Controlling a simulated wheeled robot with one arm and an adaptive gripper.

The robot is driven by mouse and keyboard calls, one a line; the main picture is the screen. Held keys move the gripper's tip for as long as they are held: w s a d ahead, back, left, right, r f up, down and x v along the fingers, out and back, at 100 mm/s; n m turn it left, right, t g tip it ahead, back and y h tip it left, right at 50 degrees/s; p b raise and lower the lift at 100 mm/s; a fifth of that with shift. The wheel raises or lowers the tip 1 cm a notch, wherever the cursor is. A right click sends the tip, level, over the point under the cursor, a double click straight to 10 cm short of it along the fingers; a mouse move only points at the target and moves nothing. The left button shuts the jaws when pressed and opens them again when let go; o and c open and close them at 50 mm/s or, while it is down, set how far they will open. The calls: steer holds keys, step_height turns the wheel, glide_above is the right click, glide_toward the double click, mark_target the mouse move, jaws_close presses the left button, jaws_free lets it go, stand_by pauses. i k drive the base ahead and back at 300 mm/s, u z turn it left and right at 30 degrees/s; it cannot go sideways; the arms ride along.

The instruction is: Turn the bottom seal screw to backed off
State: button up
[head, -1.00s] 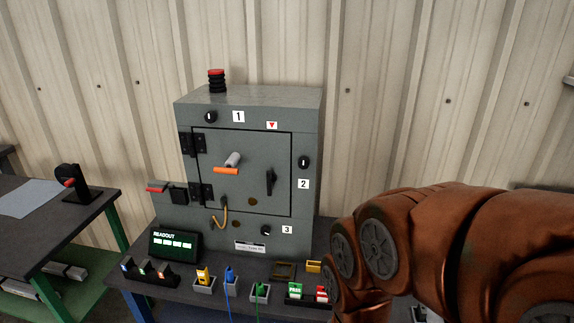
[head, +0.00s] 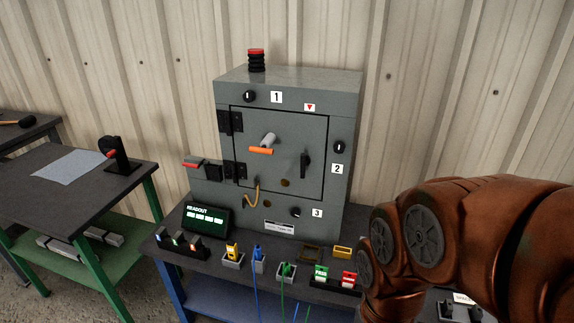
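The grey enclosure (head: 290,140) stands on the dark bench with its door shut. The bottom seal screw is the small black knob (head: 296,212) beside the label 3 (head: 317,213), low on the front below the door. Its slot angle is too small to read. Two like screws show: one at the top (head: 249,96) by label 1 and one at the right side (head: 339,147) by label 2. My copper-coloured arm fills the right of the head view, right of the enclosure. My gripper is out of the picture.
A readout box (head: 205,221) and several small holders with coloured items line the bench front, including a yellow (head: 232,251) and a blue (head: 258,252) one. A black door handle (head: 305,165) and an orange-tipped lever (head: 262,150) stick out from the door. A side table (head: 60,205) stands left.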

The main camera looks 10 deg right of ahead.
mark_target(295, 212)
steer(key=u, duration=2.1)
steer(key=k, duration=0.5)
steer(key=z, duration=0.05)
